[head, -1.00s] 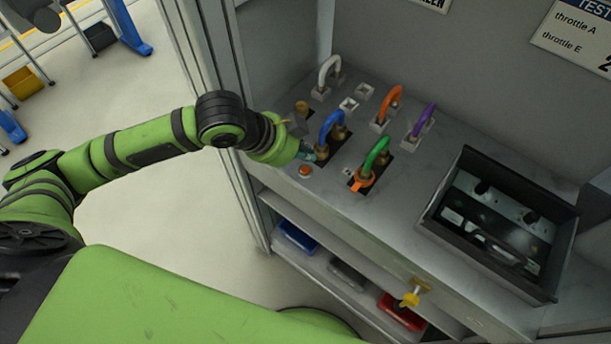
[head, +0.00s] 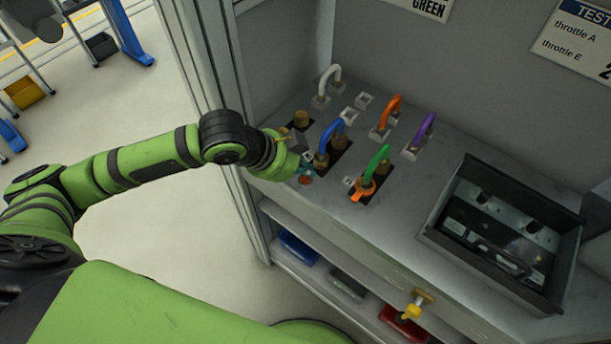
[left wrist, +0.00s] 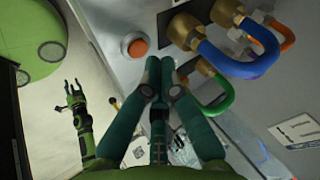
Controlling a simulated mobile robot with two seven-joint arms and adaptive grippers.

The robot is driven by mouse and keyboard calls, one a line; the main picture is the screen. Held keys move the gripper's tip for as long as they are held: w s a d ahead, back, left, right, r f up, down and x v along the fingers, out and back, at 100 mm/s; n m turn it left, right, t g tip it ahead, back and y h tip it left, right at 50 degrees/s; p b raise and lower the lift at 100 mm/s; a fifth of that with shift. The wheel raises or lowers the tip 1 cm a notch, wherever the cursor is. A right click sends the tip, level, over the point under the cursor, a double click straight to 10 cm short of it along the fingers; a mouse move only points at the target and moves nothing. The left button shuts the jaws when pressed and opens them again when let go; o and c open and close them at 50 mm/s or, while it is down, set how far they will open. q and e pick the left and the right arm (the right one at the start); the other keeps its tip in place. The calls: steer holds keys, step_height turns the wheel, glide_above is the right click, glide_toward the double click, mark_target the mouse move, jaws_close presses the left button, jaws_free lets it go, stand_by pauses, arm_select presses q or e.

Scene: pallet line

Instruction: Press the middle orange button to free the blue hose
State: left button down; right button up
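The blue hose (head: 331,133) arches between brass fittings on the grey bench panel; it also shows in the left wrist view (left wrist: 243,67). A round orange button (head: 305,181) sits in front of it, also in the left wrist view (left wrist: 138,47). My left gripper (head: 306,171) has its teal fingertips just above the button in the head view. In the left wrist view its fingers (left wrist: 161,66) are together and empty, with the tips beside the button; contact cannot be told. My right gripper (left wrist: 73,90) shows small in the left wrist view, fingers apart and empty, away from the panel.
A green hose (head: 377,162), an orange hose (head: 390,111), a purple hose (head: 424,131) and a white hose (head: 329,78) stand on the same panel. A dark open box (head: 437,222) is at the right. A yellow-handled valve (head: 412,308) projects from the bench front.

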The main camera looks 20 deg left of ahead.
mark_target(304, 180)
arm_select(q)
steer(key=shift+f, duration=0.1)
stand_by(0.6)
steer(key=shift+f, duration=0.35)
steer(key=shift+f, duration=0.4)
stand_by(0.7)
steer(key=shift+r, duration=0.1)
steer(key=shift+r+p, duration=0.75)
steer(key=shift+p, duration=0.4)
step_height(304, 180, up, 5)
steer(key=p, duration=0.6)
